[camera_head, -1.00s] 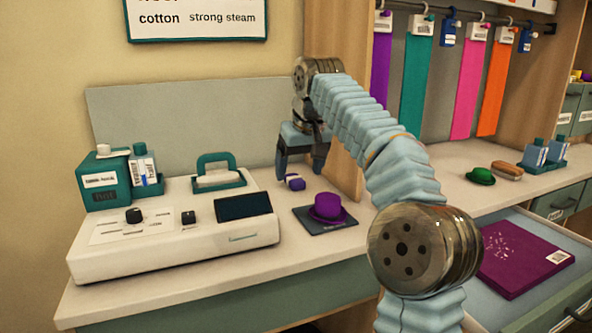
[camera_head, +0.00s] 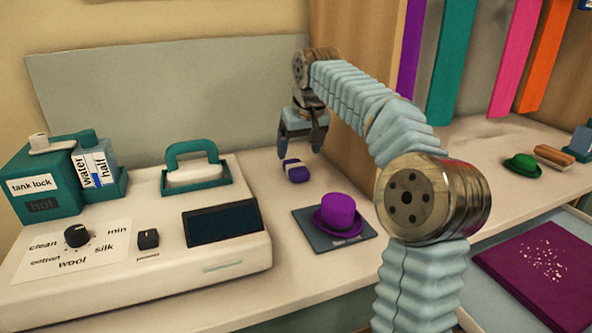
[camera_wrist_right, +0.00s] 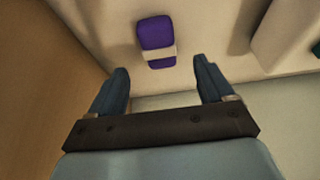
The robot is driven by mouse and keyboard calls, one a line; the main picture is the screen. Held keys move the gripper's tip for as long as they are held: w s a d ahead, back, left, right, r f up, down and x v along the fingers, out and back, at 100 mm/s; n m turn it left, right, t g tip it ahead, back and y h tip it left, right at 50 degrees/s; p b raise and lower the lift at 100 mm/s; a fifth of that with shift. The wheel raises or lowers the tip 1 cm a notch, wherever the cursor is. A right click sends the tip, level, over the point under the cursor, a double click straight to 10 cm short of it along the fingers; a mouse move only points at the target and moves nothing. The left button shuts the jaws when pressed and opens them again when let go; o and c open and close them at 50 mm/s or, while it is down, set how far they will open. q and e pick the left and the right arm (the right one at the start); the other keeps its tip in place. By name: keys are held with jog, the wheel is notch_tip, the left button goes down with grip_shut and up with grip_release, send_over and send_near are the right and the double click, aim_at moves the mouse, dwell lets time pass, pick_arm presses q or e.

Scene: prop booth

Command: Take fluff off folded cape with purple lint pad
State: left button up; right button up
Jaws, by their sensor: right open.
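The purple lint pad (camera_head: 297,172) with a pale band lies on the counter beside the steam station. It also shows in the right wrist view (camera_wrist_right: 156,40), beyond and between the fingertips. My right gripper (camera_head: 302,150) is open and empty, pointing down just above and behind the pad, apart from it. Its two fingers also show in the right wrist view (camera_wrist_right: 163,82). The folded cape (camera_head: 535,280), dark magenta with a patch of pale fluff specks, lies in the open drawer at the lower right. My left gripper is not in view.
A purple hat (camera_head: 338,212) sits on a dark mat (camera_head: 307,226) in front of the pad. The white steam station (camera_head: 100,290) with a teal-handled iron (camera_head: 192,165) stands to the left. A green hat (camera_head: 522,166) and a wooden brush (camera_head: 553,156) lie at the right.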

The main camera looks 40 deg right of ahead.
aim_at(296, 165)
jog(key=x, duration=0.6)
jog(key=shift+d, duration=0.1)
jog(key=shift+c, duration=0.3)
jog(key=c, duration=1.1)
jog(key=shift+r, duration=0.15)
notch_tip(296, 165, up, 10)
jog(key=shift+f, duration=0.15)
